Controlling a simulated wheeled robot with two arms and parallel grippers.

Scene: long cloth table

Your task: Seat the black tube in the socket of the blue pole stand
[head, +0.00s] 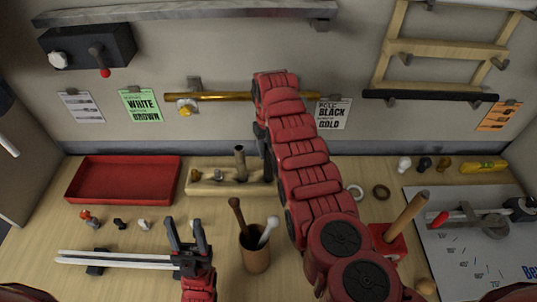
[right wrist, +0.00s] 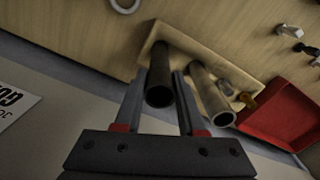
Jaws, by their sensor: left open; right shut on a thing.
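My right gripper (right wrist: 157,80) is shut on the black tube (right wrist: 160,88), which stands between its fingers in the right wrist view. The tube's far end meets the tan wooden rack (right wrist: 150,42); I cannot tell whether it sits in a hole or just above. In the head view the right gripper (head: 264,143) is at the rack's right end (head: 203,187), and my arm hides much of it. My left gripper (head: 187,228) is open and empty over the table at the front left. I see no blue pole stand in either view.
A grey-brown tube (head: 239,160) stands in the rack beside the black one. A red tray (head: 122,180) is left of it. A wooden cup (head: 256,256) with two tools stands in front. A red block (head: 388,241) with a wooden pole is at right, near a grey board (head: 470,275).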

